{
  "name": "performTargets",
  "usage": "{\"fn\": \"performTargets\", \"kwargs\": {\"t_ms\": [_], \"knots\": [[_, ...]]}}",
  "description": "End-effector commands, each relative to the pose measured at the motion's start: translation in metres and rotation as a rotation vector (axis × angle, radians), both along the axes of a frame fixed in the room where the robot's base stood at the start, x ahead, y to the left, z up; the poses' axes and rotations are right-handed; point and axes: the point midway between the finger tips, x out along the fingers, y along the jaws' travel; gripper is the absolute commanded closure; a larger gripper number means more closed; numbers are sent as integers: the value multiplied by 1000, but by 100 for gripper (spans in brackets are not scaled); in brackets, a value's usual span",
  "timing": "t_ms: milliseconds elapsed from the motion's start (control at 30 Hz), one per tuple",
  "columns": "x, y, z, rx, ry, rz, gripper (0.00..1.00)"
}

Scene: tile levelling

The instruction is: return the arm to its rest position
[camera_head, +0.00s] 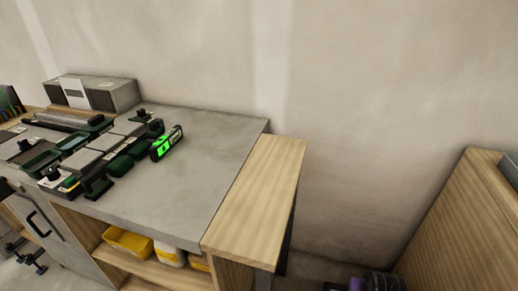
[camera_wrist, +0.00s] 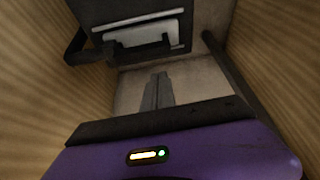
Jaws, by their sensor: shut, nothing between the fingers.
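My gripper (camera_wrist: 158,88) shows in the wrist view, its two grey fingers together and nothing between them. Its purple body with a small lit indicator fills the bottom of that view. In the head view, only a small purple and dark part, likely my arm, shows at the bottom edge, low beside the workbench; the fingers are out of that view. The workbench (camera_head: 205,150) carries grey tiles (camera_head: 82,158) among dark green tools, with a bright green device (camera_head: 166,143) to their right. My gripper is apart from these things.
A wooden end panel (camera_head: 262,190) stands at the bench's right side. A shelf below holds yellow bins (camera_head: 127,242). A grey block (camera_head: 110,94) stands at the back. Another wooden unit (camera_head: 455,225) is at right. In the wrist view, wood surfaces flank both sides.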

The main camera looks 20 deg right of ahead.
Motion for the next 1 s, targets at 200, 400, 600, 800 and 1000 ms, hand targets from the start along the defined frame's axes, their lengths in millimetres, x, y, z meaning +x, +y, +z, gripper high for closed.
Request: {"fn": "performTargets", "kwargs": {"t_ms": [200, 400, 600, 800, 1000], "knots": [[3, -7, 64, -231, -277, 115, 100], [-24, 31, 132, -377, -513, 256, 100], [-71, 93, 203, -433, -717, 383, 100], [-130, 154, 273, -420, -877, 466, 100], [-189, 202, 337, -363, -968, 502, 100]]}}
